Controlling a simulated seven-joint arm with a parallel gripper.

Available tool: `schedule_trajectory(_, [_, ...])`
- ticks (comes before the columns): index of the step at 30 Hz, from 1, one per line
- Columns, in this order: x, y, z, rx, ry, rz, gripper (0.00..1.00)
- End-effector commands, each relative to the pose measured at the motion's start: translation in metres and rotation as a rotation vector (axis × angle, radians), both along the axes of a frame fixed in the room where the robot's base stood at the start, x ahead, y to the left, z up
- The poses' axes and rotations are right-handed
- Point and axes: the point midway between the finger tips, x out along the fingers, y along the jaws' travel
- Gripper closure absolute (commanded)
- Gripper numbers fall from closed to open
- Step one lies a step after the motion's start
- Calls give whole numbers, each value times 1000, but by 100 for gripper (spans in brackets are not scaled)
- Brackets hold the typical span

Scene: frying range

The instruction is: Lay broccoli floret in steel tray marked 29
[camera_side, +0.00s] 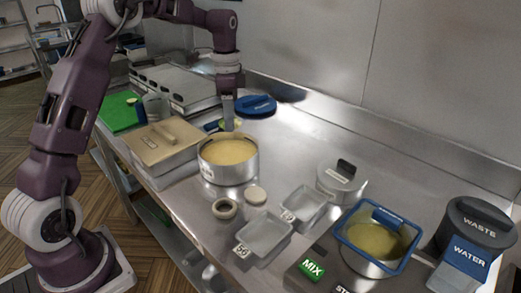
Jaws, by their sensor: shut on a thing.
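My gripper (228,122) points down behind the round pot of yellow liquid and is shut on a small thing. A small pale-green bit shows at the fingertips and looks like the broccoli floret, but it is mostly hidden. Two shallow steel trays lie at front centre. The nearer tray (266,232) has a tag that seems to read 55. The farther tray (308,201) has a tag (289,216) too small to read surely; it may be 29. Both trays look empty.
The pot (229,172) stands between my gripper and the trays. Two small round containers (225,208) (256,195) stand left of the trays. A lidded steel pot (342,180) and a blue-rimmed basin (350,238) stand right. A blue lid (256,105) lies behind.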

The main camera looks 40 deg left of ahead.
Motion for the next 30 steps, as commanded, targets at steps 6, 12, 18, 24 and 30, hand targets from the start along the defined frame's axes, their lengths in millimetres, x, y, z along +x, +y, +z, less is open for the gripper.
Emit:
schedule_trajectory(6, [23,-81,-20,-1,2,-162,77])
schedule_trajectory(12, [29,-183,-45,-1,4,-352,77])
schedule_trajectory(18, [22,-245,-59,0,2,-463,77])
schedule_trajectory(24, [20,-255,-69,0,2,-482,77])
schedule_trajectory(30, [20,-254,-89,0,3,-481,77])
